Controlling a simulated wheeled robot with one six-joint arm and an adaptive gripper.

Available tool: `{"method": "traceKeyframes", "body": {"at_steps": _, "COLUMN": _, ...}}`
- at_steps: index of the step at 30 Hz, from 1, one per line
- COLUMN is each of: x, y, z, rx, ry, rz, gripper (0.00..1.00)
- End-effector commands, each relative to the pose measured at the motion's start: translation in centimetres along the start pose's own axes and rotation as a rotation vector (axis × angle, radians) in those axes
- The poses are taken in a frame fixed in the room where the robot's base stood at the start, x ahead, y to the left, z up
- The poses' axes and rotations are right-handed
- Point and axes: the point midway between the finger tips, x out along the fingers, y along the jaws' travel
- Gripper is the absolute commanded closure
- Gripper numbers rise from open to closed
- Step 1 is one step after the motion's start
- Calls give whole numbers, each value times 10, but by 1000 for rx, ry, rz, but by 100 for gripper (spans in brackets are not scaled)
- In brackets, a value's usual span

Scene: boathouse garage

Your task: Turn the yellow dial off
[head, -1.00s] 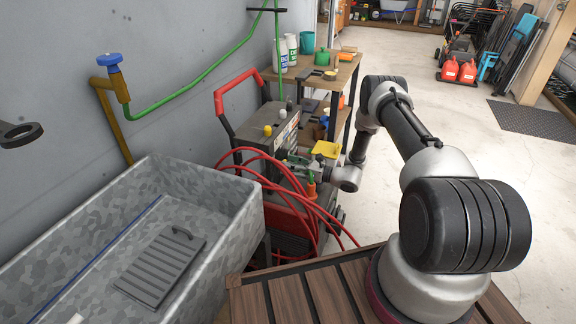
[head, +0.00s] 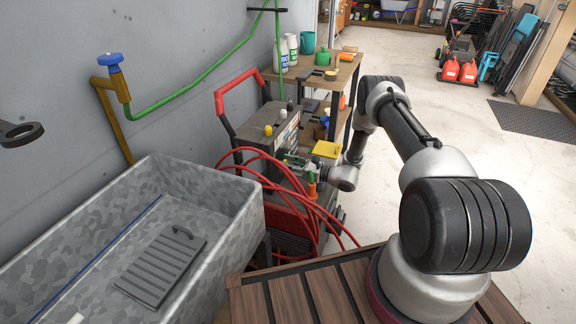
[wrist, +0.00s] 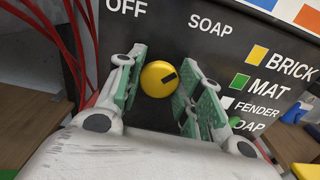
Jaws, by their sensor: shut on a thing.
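The yellow dial (wrist: 159,79) is a round knob on a dark panel (wrist: 225,50) in the wrist view. A short black mark on its face lies right of centre and tilts up to the right. My gripper (wrist: 157,84), with green-padded fingers, is shut on the dial, one finger on each side. The word OFF stands up and left of the dial, and SOAP up and right. In the head view my gripper (head: 298,164) is at the front of the grey machine (head: 268,125), and the dial's face cannot be made out there.
Red hose loops (head: 262,168) hang close around the machine, below and left of my gripper. A yellow box (head: 326,149) is just right of it. A metal sink (head: 215,215) stands at the left, and a wooden shelf (head: 345,75) behind.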

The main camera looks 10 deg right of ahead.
Motion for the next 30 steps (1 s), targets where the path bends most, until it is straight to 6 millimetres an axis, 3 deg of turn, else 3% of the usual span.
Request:
{"method": "traceKeyframes", "body": {"at_steps": 6, "x": 0, "y": 1, "z": 0, "rx": -170, "ry": 0, "rz": 0, "gripper": 88}}
{"method": "traceKeyframes", "body": {"at_steps": 15, "x": 0, "y": 1, "z": 0, "rx": -181, "ry": 0, "rz": 0, "gripper": 88}}
{"method": "traceKeyframes", "body": {"at_steps": 16, "x": 0, "y": 1, "z": 0, "rx": -181, "ry": 0, "rz": 0, "gripper": 58}}
{"method": "traceKeyframes", "body": {"at_steps": 18, "x": 0, "y": 1, "z": 0, "rx": -180, "ry": 0, "rz": 0, "gripper": 46}}
{"method": "traceKeyframes", "body": {"at_steps": 30, "x": -6, "y": 0, "z": 0, "rx": -179, "ry": 0, "rz": -2, "gripper": 43}}
